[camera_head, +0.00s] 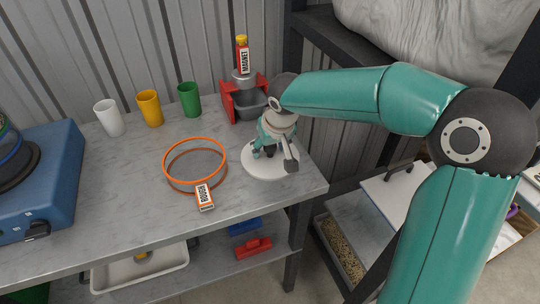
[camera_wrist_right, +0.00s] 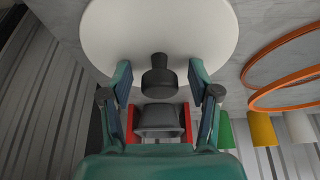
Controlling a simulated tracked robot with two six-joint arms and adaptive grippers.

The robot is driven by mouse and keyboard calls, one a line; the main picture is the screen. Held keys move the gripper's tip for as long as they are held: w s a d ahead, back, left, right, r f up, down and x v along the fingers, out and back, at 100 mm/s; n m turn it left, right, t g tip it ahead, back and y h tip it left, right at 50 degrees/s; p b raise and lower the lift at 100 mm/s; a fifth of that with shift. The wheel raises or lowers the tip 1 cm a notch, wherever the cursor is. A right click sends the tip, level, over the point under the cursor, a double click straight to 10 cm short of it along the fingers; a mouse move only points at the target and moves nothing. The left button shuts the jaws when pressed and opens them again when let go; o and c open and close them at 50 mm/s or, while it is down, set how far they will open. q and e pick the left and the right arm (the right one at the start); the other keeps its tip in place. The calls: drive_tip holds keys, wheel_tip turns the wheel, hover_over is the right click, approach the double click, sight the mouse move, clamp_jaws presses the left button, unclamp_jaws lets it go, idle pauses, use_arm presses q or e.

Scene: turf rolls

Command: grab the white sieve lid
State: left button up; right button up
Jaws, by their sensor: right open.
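The white sieve lid (camera_head: 252,167) is a round disc lying on the grey bench near its right end. It fills the upper part of the right wrist view (camera_wrist_right: 110,28), where its black knob (camera_wrist_right: 158,80) stands up from the middle. My right gripper (camera_head: 268,152) is over the lid, pointing down. In the wrist view its two fingers (camera_wrist_right: 160,72) are open, one on each side of the knob, with a gap on both sides. In the head view the gripper hides the knob and part of the lid. My left gripper is out of view.
An orange-rimmed sieve ring (camera_head: 167,178) with a label lies left of the lid. A red stand with a grey hopper (camera_head: 250,103) is close behind. White (camera_head: 109,119), yellow (camera_head: 150,108) and green (camera_head: 189,99) cups stand along the back; a blue appliance (camera_head: 52,190) is far left.

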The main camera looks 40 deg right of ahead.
drive_tip(key=c, duration=1.1)
clamp_jaws()
drive_tip(key=shift+r, duration=0.2)
